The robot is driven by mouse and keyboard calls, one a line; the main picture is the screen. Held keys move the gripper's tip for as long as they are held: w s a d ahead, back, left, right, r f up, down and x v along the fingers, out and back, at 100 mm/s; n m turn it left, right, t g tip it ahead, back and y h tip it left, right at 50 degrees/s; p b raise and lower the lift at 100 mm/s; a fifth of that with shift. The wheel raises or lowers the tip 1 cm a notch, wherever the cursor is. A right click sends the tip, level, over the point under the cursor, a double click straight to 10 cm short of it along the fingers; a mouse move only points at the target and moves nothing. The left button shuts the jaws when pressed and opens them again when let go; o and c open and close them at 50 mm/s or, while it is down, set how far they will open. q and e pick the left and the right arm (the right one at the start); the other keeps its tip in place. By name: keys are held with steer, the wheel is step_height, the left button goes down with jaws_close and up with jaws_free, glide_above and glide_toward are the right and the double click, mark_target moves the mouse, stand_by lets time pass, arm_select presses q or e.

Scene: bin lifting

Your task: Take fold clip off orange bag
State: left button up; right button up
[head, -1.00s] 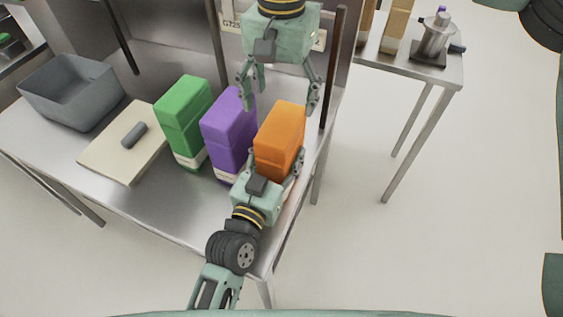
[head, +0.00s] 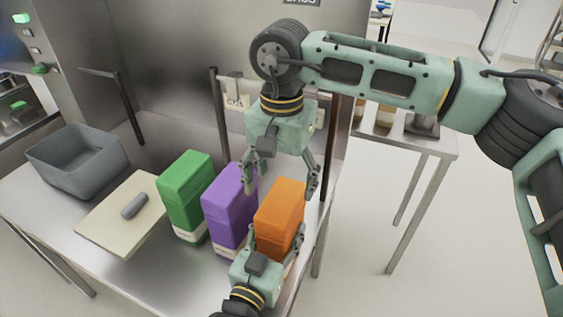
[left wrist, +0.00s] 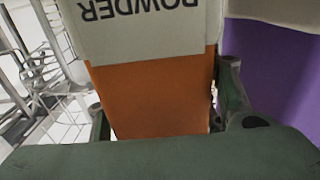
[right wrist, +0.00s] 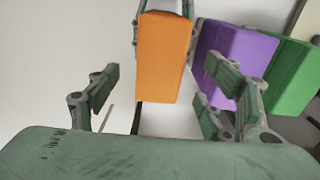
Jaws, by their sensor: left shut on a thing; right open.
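The orange bag (head: 280,208) stands upright at the right end of the steel table's row of bags. My left gripper (head: 277,242) is shut on its lower part from the near side; the left wrist view shows its orange face (left wrist: 155,95) and white label between the fingers. My right gripper (head: 280,190) is open and empty at the bag's top, on the far side, fingers spread wide. In the right wrist view the orange bag (right wrist: 163,58) lies beyond the open fingers. I cannot make out the fold clip on the bag in any view.
The purple bag (head: 230,205) and green bag (head: 185,195) stand close to the left. A cream board (head: 105,222) with a grey cylinder (head: 134,206) and a grey bin (head: 70,170) lie further left. A dark post (head: 329,160) rises behind the orange bag.

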mark_target(282, 199)
step_height(282, 199, down, 6)
stand_by(0.4)
steer(key=c, duration=1.3)
steer(key=shift+c, duration=0.2)
steer(key=shift+r, duration=0.1)
steer(key=shift+r, duration=1.05)
